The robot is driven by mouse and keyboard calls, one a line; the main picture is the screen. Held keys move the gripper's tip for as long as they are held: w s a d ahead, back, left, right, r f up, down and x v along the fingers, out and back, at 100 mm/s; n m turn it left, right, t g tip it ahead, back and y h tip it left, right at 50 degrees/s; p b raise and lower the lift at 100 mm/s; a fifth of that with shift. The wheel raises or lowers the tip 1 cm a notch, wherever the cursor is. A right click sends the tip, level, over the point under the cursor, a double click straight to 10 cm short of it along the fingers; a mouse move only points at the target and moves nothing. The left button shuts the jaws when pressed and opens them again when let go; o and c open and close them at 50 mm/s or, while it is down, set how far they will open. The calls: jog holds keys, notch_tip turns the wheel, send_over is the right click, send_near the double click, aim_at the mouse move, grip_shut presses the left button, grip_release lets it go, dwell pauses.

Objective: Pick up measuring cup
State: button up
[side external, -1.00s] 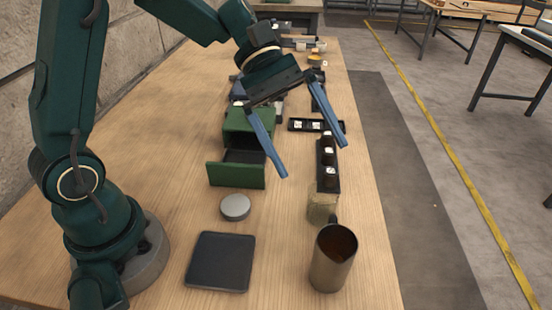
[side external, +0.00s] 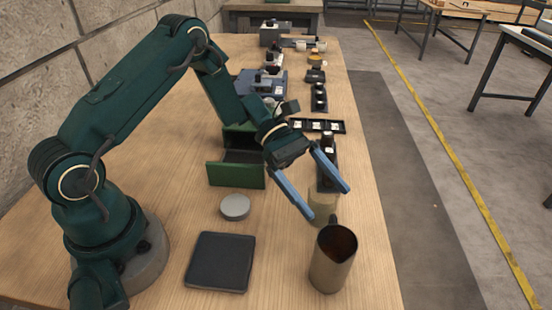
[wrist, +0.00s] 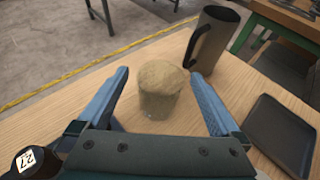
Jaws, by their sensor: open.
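A short tan cup (side external: 323,208), apparently the measuring cup, stands upright on the wooden table. In the wrist view the cup (wrist: 160,92) sits between and beyond my two blue fingers, apart from both as far as I can tell; its pale rounded top fills its rim. My gripper (side external: 328,203) is open and tilted down at the cup, and in the side view its fingers partly cover it. My gripper (wrist: 160,76) holds nothing.
A tall brown-grey pitcher (side external: 328,270) stands just in front of the cup, its handle (wrist: 192,47) facing it. A black rack (side external: 328,175) with jars is behind. A dark tray (side external: 220,262), grey disc (side external: 235,207) and green box with open drawer (side external: 236,173) lie left.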

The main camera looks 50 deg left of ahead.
jog(key=shift+d+f, duration=0.15)
jog(key=shift+d, duration=0.3)
jog(key=c, duration=1.4)
